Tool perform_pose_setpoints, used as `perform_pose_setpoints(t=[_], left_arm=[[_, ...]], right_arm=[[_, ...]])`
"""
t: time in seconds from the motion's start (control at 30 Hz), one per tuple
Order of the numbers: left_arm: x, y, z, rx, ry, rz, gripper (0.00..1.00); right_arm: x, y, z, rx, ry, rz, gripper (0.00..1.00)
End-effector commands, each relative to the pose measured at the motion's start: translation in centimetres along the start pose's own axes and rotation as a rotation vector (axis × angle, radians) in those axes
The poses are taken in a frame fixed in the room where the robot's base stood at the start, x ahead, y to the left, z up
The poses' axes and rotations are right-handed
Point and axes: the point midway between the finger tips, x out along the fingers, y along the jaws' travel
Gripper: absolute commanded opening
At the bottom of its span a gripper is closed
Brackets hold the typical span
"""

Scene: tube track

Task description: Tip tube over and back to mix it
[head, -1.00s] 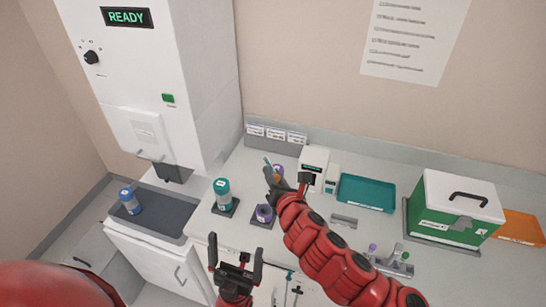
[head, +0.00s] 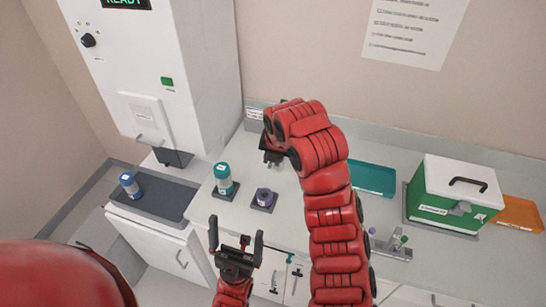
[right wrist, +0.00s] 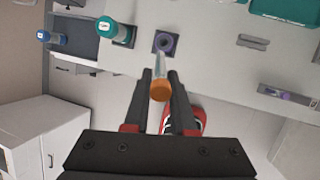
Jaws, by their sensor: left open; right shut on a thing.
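My right gripper (head: 272,155) is raised over the counter, with the red arm bent above it. In the right wrist view, its fingers (right wrist: 160,95) are shut on a tube (right wrist: 160,66) with an orange cap (right wrist: 160,90). The cap faces the wrist camera and the clear body points away from it; the exact tilt is unclear. In the head view I cannot make out the tube behind the gripper and arm. My left gripper (head: 237,248) is open and empty, low in front of the counter.
A purple-topped holder (head: 264,198) and a teal-capped bottle (head: 223,180) stand on the counter. A blue-capped bottle (head: 130,187) stands in the grey recess at left. A teal tray (head: 372,179), green box (head: 440,208) and small rack (head: 390,251) are at right.

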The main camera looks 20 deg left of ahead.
Motion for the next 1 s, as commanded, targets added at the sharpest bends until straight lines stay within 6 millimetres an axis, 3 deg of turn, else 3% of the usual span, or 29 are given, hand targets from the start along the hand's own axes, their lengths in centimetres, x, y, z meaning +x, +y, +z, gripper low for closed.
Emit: perform_pose_setpoints(t=[0.6,1.0], left_arm=[[0.0,0.0,0.0,0.000,0.000,0.000,1.00],[-1.1,0.1,0.2,0.000,0.000,0.000,1.00]], right_arm=[[-0.1,0.0,0.2,0.005,0.258,-0.146,0.00],[0.0,-0.1,0.2,0.003,0.349,-0.207,0.00]])
